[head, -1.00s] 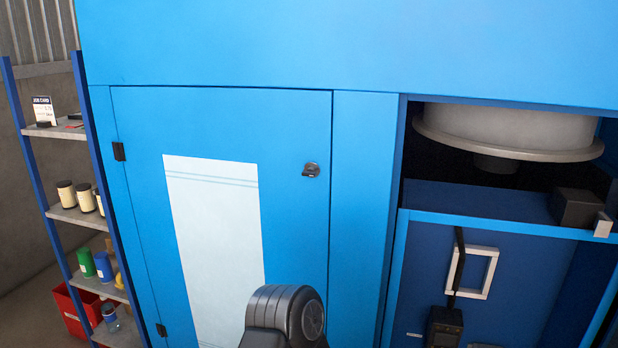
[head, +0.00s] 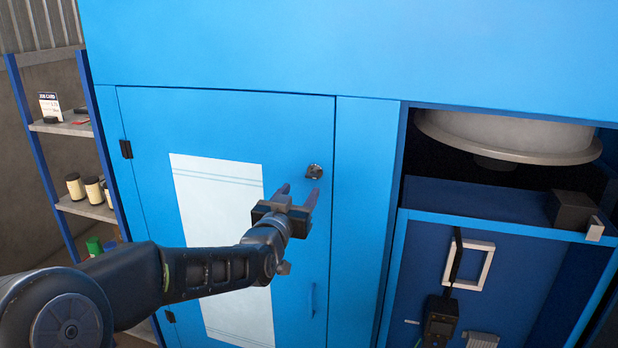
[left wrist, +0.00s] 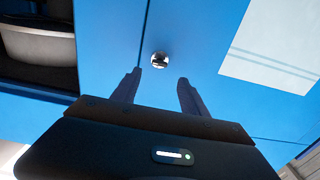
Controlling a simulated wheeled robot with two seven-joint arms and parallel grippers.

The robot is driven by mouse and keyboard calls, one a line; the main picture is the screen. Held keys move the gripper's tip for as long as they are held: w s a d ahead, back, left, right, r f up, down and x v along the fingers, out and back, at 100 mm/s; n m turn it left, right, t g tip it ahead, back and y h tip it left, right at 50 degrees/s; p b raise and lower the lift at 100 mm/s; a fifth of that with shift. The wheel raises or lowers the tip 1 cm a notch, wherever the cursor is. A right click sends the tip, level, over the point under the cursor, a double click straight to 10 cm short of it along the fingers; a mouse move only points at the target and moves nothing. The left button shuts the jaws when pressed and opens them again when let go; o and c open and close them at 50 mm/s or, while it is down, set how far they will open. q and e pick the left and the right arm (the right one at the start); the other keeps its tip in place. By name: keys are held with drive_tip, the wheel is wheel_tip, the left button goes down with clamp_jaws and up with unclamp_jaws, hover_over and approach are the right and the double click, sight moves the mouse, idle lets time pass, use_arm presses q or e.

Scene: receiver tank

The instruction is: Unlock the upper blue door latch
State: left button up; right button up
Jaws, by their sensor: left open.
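The upper latch (head: 314,171) is a small round dark metal fitting near the upper right edge of the blue door (head: 225,125). My left gripper (head: 299,190) is in front of the door, just below and left of the latch in the head view. Its two fingers are spread and empty, pointing towards the door. In the left wrist view the latch (left wrist: 159,60) lies beyond the fingertips, between them and slightly ahead. The gripper (left wrist: 158,76) appears apart from it. The latch is not hidden by the fingers. My right gripper is not in view.
A vertical blue handle (head: 311,300) is lower on the door. Hinges are on its left edge. A shelf rack (head: 75,208) with jars stands at left. At right is an open bay with a pale tank (head: 505,135) and a handheld device (head: 440,318).

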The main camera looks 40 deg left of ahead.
sight(311, 177)
use_arm(q)
drive_tip(key=shift+w, duration=0.1)
drive_tip(key=p+x, duration=0.2)
drive_tip(key=x, duration=0.5)
drive_tip(key=shift+w+a+f+p, duration=0.1)
drive_tip(key=shift+w+a+p, duration=0.05)
drive_tip(key=shift+w+p, duration=0.2)
drive_tip(key=shift+c, duration=0.3)
clamp_jaws()
